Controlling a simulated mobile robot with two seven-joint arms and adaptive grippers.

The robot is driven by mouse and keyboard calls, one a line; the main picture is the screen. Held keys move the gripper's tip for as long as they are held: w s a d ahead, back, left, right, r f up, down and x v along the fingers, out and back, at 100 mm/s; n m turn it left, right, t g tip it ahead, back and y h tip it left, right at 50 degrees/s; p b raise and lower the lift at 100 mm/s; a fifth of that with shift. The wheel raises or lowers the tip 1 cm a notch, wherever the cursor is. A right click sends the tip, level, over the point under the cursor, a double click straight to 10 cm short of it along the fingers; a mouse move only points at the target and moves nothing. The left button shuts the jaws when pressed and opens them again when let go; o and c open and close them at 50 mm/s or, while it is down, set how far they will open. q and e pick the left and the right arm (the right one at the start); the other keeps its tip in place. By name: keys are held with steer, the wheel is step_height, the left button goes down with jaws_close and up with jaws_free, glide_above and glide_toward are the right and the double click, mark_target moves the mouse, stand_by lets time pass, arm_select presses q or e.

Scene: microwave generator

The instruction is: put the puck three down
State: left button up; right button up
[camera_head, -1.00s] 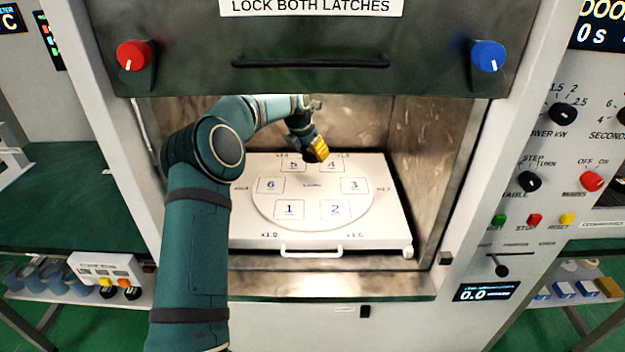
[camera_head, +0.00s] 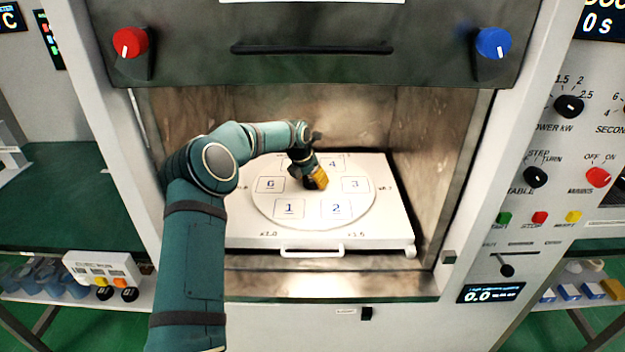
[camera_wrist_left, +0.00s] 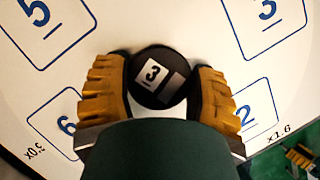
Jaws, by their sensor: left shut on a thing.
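The puck three (camera_wrist_left: 158,76) is a round black disc with a white label marked 3, in the left wrist view. My left gripper (camera_wrist_left: 157,90) is shut on it, with one yellow finger on each side. In the head view my left gripper (camera_head: 316,182) is over the middle of the round white turntable (camera_head: 300,219), and the puck is hidden there. The turntable has numbered squares; square 3 (camera_head: 355,185) is bare, to the right of the gripper. I cannot tell whether the puck touches the turntable.
The turntable sits on a white tray (camera_head: 250,234) with a front handle, inside the open chamber. Chamber walls (camera_head: 435,140) stand on both sides. The raised door (camera_head: 310,68) hangs above the arm. Squares 1 (camera_head: 289,209) and 2 (camera_head: 336,209) are bare.

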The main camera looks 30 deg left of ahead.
arm_select(q)
steer(key=o, duration=1.2)
steer(key=shift+p+v, duration=0.75)
steer(key=shift+v, duration=3.05)
